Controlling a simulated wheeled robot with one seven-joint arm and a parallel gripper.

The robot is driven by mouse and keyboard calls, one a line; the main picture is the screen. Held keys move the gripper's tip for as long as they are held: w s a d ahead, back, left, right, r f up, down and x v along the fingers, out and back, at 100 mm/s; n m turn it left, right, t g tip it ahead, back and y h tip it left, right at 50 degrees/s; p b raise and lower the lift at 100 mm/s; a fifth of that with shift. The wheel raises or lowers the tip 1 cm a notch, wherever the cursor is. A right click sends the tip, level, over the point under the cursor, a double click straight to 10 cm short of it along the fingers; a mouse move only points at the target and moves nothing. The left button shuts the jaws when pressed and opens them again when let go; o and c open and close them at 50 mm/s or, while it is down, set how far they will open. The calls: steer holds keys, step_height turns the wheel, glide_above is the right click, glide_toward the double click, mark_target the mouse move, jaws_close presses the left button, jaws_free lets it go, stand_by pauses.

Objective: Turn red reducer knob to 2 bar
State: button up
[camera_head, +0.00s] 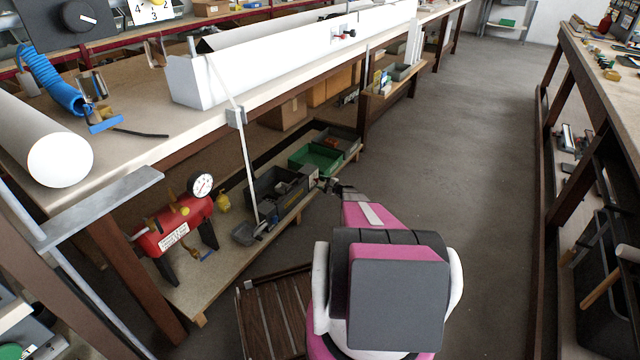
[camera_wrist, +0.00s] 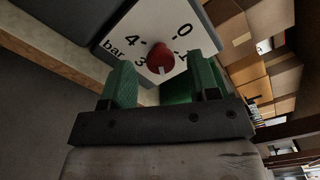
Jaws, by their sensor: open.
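The red reducer knob (camera_wrist: 160,57) shows in the wrist view on a white dial plate (camera_wrist: 122,30) marked with 4, 3, 0 and "bar". A small pale mark shows on the knob's lower side. A 2 on the scale is not readable. My gripper (camera_wrist: 159,70) is open, with one green finger on each side of the knob in the picture. I cannot tell whether either finger touches it. In the head view my gripper (camera_head: 331,186) is small and dark, beside the low shelf, and I cannot make out the red knob there.
A red tank (camera_head: 172,229) with a round gauge (camera_head: 201,184) stands on the low shelf. A green bin (camera_head: 316,158) and a grey bin (camera_head: 262,187) are near my gripper. The workbench (camera_head: 130,150) edge runs above them. The aisle floor (camera_head: 470,150) to the right is clear.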

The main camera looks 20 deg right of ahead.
steer(key=v, duration=0.9)
steer(key=shift+s+d, duration=0.25)
steer(key=shift+s, duration=0.1)
